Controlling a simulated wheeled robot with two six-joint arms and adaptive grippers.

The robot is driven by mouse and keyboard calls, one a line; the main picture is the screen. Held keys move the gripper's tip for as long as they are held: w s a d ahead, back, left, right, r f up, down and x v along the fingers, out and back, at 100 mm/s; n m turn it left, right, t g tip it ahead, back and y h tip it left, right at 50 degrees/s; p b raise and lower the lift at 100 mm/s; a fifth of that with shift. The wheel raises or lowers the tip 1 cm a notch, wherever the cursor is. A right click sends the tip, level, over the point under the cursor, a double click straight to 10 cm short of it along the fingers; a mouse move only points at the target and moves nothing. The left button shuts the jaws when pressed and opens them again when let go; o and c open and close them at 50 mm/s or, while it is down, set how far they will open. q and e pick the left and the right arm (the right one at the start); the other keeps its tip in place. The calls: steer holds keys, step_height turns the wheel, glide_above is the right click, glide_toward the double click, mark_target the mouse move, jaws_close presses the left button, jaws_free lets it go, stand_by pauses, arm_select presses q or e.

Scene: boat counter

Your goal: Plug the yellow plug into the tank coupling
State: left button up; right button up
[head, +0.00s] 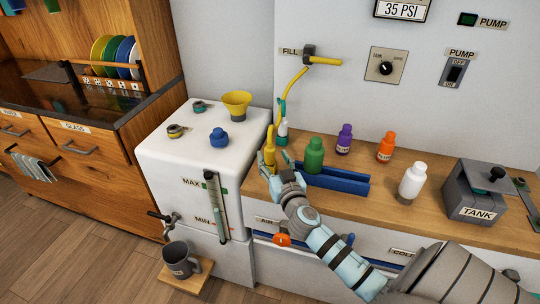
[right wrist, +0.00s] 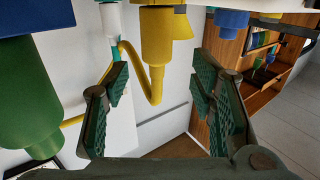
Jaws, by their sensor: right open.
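The yellow plug (head: 269,163) stands upright at the left end of the wooden counter. My right gripper (head: 275,165) is open at it. In the right wrist view the yellow plug (right wrist: 157,45) hangs inverted, ahead of and between the spread fingers (right wrist: 160,110), with gaps on both sides. My left gripper is out of view.
A yellow funnel (head: 237,104) and blue cap (head: 219,137) top the white tank. A grey box marked TANK (head: 480,190) stands right.

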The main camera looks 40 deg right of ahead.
steer(key=x, duration=0.5)
steer(key=shift+w+d+f, duration=0.1)
steer(key=shift+w+d, duration=0.05)
steer(key=shift+d, duration=0.1)
jaws_close()
step_height(320, 180, up, 10)
steer(key=p, duration=0.5)
steer(key=shift+f+p, duration=0.1)
steer(key=shift+p, duration=0.3)
step_height(320, 180, up, 9)
steer(key=p, duration=0.3)
glide_above(271, 150)
steer(key=shift+w+d+r, duration=0.15)
steer(key=shift+w+r, duration=0.3)
steer(key=shift+r, duration=0.2)
steer(key=shift+r, duration=0.1)
